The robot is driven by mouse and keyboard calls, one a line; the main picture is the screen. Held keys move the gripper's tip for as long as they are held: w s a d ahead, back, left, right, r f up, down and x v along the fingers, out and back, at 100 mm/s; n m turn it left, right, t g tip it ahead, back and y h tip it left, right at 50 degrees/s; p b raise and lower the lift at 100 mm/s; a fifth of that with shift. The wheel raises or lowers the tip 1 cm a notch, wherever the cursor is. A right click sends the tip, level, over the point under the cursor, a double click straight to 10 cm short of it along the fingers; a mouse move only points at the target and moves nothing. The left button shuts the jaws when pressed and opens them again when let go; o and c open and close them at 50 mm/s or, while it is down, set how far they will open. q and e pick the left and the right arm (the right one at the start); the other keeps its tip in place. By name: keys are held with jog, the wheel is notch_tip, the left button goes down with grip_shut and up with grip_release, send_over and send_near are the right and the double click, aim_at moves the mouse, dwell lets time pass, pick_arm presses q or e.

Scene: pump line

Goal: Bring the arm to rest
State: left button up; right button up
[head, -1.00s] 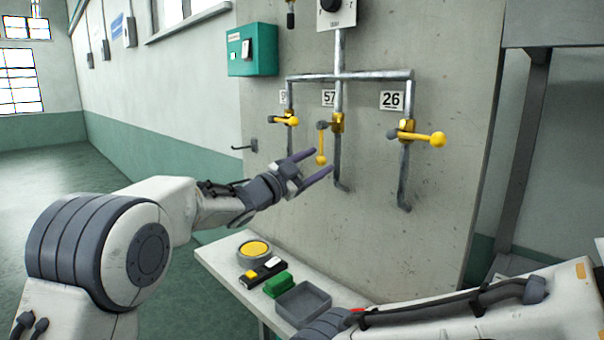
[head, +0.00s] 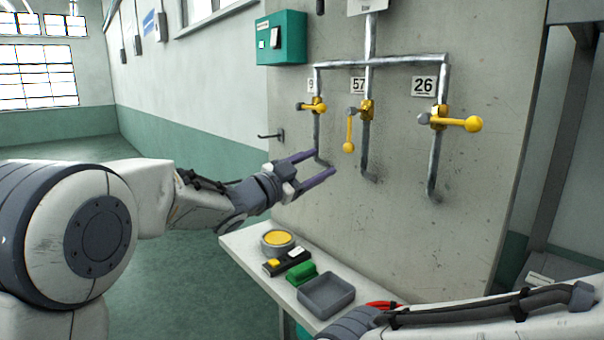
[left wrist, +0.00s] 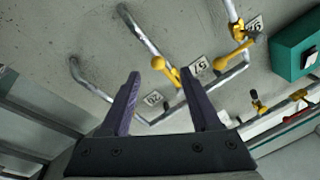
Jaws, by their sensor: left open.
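My left gripper (head: 323,162) is open and empty. In the head view its fingers appear below and left of the yellow lever of valve 57 (head: 348,134), in front of the panel. It also shows in the left wrist view (left wrist: 160,73), with nothing between its two purple fingers. The lever of valve 57 hangs down. The lever of valve 9 (head: 310,106) lies level, and the lever of valve 26 (head: 460,123) points right. My right arm crosses the lower right of the head view; its gripper is out of view.
A bench (head: 248,250) below holds a round yellow-topped item (head: 278,238), a green block (head: 301,272), a grey tray (head: 327,308) and a red item (head: 383,304). A teal box (head: 290,38) and a hook (head: 271,136) are on the wall side. Open floor lies left.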

pick_arm(q)
jog(key=s+a+f+n+g+y+p, duration=0.1)
jog(key=s+a+f+n+g+y, duration=0.2)
jog(key=s+f, duration=0.4)
jog(key=s+a+f+n+g+y+p, duration=0.25)
jog(key=s+f+y, duration=0.25)
jog(key=s, duration=0.4)
jog(key=s+a+f+n+g+y+p, duration=0.15)
jog(key=s+f+n+y, duration=0.25)
jog(key=s+f, duration=0.4)
jog(key=s+a+f+g+y, duration=0.1)
jog(key=s+a+g, duration=0.1)
jog(key=s, duration=0.6)
jog(key=s+a+f+g+y, duration=0.1)
jog(key=s+a+g, duration=0.2)
jog(key=s, duration=0.5)
jog(key=shift+s+a+f+g, duration=0.2)
jog(key=shift+s+f+g, duration=0.05)
jog(key=shift+f+g, duration=0.15)
